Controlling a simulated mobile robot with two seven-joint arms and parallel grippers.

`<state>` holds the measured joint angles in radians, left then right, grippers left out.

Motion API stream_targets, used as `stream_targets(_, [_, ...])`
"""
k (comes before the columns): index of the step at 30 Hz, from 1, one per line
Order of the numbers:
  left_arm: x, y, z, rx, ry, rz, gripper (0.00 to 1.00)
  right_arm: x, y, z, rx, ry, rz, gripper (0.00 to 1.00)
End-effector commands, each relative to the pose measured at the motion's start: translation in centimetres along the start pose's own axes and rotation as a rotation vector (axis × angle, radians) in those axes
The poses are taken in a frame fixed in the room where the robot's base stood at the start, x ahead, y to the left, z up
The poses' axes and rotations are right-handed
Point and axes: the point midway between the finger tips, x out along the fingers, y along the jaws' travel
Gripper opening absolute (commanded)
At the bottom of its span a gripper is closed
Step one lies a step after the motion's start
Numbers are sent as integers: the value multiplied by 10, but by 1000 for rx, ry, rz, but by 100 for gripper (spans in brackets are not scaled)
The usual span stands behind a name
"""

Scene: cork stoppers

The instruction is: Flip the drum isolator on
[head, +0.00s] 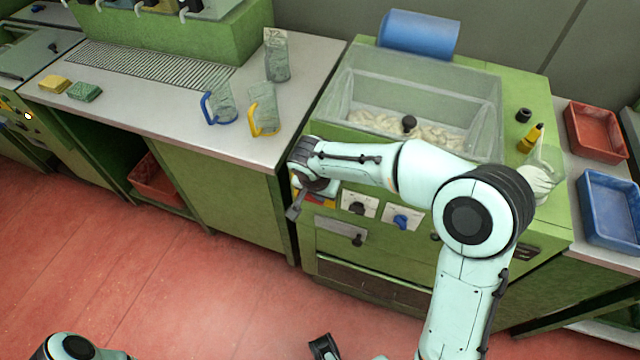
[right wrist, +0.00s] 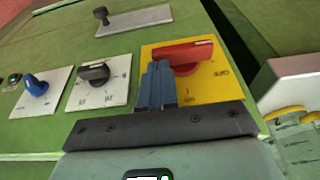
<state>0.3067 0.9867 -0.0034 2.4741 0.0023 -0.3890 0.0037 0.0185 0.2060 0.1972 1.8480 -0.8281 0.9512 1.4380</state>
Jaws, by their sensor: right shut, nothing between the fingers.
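The drum isolator is a red rotary handle (right wrist: 184,54) on a yellow plate (right wrist: 225,85), in the right wrist view. The handle lies roughly sideways across the plate, with a pale mark at its right end. In the head view my right gripper (head: 295,207) is at the machine's front left corner, and the wrist hides most of the isolator. A dark tip of my left gripper (head: 323,346) shows at the bottom edge.
Beside the isolator are a black knob (right wrist: 94,73) and a blue knob (right wrist: 36,85) on white plates. The green machine (head: 400,270) holds a clear-walled bin (head: 415,92) of pale stoppers. A counter with blue-handled (head: 219,104) and yellow-handled jugs (head: 263,110) stands left. The red floor in front is clear.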

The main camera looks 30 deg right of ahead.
Motion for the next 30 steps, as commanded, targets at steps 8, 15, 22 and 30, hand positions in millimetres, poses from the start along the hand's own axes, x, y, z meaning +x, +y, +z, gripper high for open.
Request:
stream_targets(8, [0,0,0,0,1,0,63,4,0,1,1,0,-1,0])
stream_targets(15, [2,0,-1,0,2,0,63,4,0,1,3,1,-7,0])
stream_targets(22, [10,-2,-6,1,16,3,63,7,2,2,16,0,-51,0])
stream_targets(30, [17,-3,-11,3,31,6,63,8,3,2,29,1,-95,0])
